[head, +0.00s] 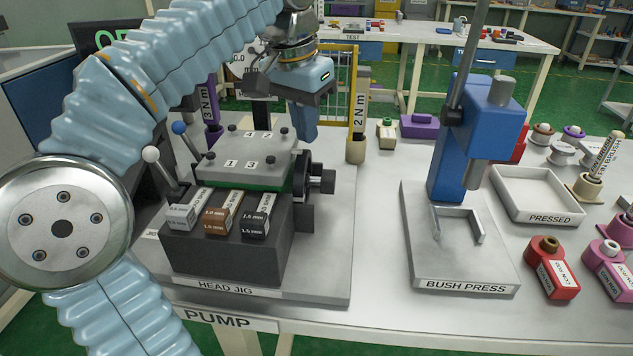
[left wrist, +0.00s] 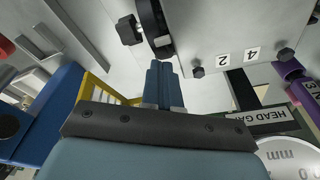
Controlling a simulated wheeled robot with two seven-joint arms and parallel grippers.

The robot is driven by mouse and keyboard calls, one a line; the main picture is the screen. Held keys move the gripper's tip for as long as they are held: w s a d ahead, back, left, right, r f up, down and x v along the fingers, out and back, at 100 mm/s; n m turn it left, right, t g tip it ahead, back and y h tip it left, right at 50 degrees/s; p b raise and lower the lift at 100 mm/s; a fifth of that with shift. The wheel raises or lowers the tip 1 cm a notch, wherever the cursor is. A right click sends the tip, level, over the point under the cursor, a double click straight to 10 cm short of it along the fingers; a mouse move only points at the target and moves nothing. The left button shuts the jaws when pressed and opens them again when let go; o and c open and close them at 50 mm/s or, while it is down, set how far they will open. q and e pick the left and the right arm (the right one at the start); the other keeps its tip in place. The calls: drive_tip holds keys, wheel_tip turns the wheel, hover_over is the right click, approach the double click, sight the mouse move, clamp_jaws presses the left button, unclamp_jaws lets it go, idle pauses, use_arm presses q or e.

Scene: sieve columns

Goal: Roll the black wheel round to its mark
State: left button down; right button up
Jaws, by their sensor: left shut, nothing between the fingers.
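The black wheel (head: 303,200) is on the right side of the head jig (head: 225,238), seen nearly edge-on, with a black knob (head: 328,181) sticking out to the right. The wheel (left wrist: 151,24) and its knob (left wrist: 129,30) also show at the top of the left wrist view. My left gripper (head: 303,137) is above and behind the wheel in the head view, with its blue fingers pointing down. In the left wrist view its fingers (left wrist: 160,68) are shut and empty, with the tips close to the wheel's rim; contact is unclear. I cannot make out the wheel's mark. My right gripper is out of view.
The grey head plate (head: 247,155) lies on the jig, with several labelled feeler blocks in front. The blue bush press (head: 465,165) stands to the right, beside a white tray (head: 540,197). A 2 Nm driver (head: 358,115) stands behind the wheel. Bare table lies between jig and press.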

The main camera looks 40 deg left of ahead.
sight(303, 171)
use_arm(q)
drive_tip(key=shift+f+b, duration=0.3)
drive_tip(key=shift+f, duration=0.1)
drive_tip(key=shift+s+d+r, duration=0.15)
drive_tip(key=shift+s+r, duration=0.1)
drive_tip(key=shift+s, duration=0.05)
drive_tip(key=shift+s+d+r+p, duration=0.15)
drive_tip(key=shift+s+d+p, duration=0.3)
drive_tip(key=shift+s, duration=0.4)
idle(1.1)
drive_tip(key=shift+s+d+f, duration=0.2)
drive_tip(key=shift+s+d, duration=0.25)
drive_tip(key=shift+s, duration=0.35)
idle(0.9)
drive_tip(key=shift+s+d+f+b, duration=0.4)
drive_tip(key=shift+s+f+b, duration=0.1)
drive_tip(key=shift+s+b, duration=0.2)
idle(0.9)
drive_tip(key=shift+r, duration=0.15)
drive_tip(key=shift+r+p, duration=1.2)
drive_tip(key=shift+p, duration=0.2)
drive_tip(key=shift+r, duration=1.2)
